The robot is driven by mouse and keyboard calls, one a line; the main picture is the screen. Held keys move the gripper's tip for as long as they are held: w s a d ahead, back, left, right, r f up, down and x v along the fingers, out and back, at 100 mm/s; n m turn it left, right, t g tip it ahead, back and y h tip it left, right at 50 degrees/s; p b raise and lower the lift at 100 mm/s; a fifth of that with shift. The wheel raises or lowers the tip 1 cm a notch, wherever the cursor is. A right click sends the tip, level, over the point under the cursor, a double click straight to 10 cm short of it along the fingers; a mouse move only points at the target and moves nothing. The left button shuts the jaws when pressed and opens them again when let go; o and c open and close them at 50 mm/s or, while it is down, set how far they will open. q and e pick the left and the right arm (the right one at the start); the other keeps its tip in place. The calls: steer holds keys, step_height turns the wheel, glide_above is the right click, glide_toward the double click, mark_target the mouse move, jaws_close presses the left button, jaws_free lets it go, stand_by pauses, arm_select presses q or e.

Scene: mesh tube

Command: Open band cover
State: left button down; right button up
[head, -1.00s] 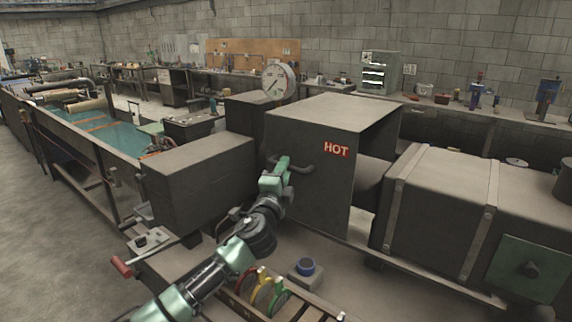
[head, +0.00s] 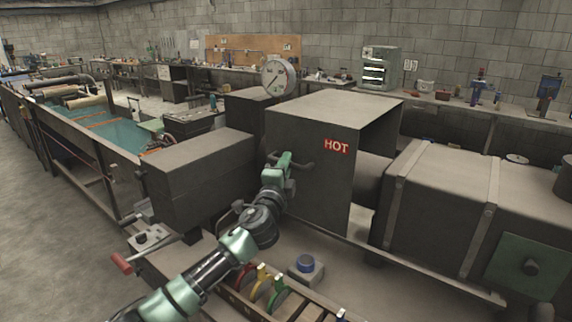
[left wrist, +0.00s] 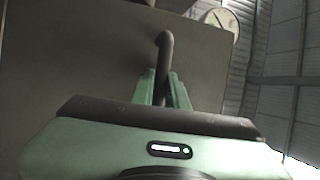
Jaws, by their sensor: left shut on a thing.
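The band cover (head: 318,180) is a large dark grey box with a red HOT label, standing in the middle of the head view. Its grey bar handle (head: 304,165) sticks out from the front face. My left gripper (head: 286,160) is shut on the handle at its left part. In the left wrist view the curved handle (left wrist: 165,52) rises from between the two green fingers (left wrist: 162,88), with the flat cover face behind it. The fingertips hide part of the handle. My right gripper is not in view.
A dark box (head: 200,175) stands left of the cover, and a strapped housing (head: 430,210) stands right. A dial gauge (head: 278,76) is behind. Below are a blue button (head: 305,263), coloured levers (head: 262,285) and a red-handled lever (head: 122,263).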

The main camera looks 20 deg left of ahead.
arm_select(q)
steer(key=shift+f, duration=0.1)
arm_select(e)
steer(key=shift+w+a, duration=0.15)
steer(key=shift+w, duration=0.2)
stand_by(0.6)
